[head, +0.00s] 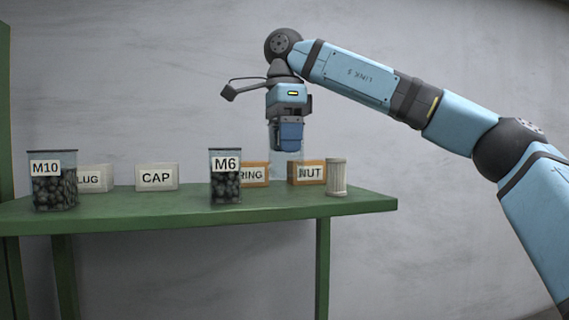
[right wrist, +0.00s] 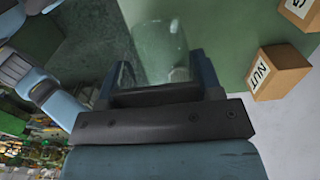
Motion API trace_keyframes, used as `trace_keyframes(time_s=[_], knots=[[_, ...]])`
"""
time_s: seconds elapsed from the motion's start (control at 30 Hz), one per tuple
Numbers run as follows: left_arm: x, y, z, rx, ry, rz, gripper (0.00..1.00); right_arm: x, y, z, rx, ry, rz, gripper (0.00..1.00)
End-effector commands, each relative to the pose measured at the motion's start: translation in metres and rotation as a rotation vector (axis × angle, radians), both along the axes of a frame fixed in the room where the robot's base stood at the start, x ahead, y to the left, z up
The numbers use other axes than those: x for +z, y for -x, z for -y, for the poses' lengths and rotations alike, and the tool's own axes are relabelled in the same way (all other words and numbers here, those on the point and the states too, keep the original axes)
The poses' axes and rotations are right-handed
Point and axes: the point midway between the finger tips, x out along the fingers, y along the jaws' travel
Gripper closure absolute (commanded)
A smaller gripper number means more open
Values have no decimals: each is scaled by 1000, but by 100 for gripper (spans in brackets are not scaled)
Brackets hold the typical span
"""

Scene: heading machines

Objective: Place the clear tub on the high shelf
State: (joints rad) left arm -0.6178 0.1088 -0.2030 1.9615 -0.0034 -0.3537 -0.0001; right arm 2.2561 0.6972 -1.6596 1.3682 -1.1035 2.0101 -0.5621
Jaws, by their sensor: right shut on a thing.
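My right gripper (head: 289,148) points down over the green shelf (head: 290,215), toward its right end. It is shut on the clear tub (head: 282,167), which is see-through and faint in the head view, in line with the RING and NUT boxes. In the right wrist view the clear tub (right wrist: 163,48) sits between the fingers (right wrist: 155,85), over the green surface. I cannot tell whether its bottom touches the shelf. My left gripper is not in view.
On the shelf stand a dark-filled M10 tub (head: 55,190), an M6 tub (head: 225,187), the LUG-labelled box (head: 95,178), CAP box (head: 157,177), RING box (head: 254,175), NUT box (head: 306,172) and a ribbed pale cylinder (head: 337,177). The shelf's front right is bare.

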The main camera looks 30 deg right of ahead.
Motion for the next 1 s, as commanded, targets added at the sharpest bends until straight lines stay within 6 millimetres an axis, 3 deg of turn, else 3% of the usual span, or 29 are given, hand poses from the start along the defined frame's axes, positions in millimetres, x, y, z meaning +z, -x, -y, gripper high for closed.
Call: trace_keyframes(time_s=[0.4,0.77,0.8,0.9,1.0], knots=[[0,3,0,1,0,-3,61,-40,0,0,3,-2,0,78],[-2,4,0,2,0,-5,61,-44,0,0,1,-1,0,78],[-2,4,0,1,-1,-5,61,-44,0,0,1,0,0,36],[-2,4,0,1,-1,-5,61,-44,0,0,1,0,0,15],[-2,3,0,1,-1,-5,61,-44,0,0,1,0,0,15]])
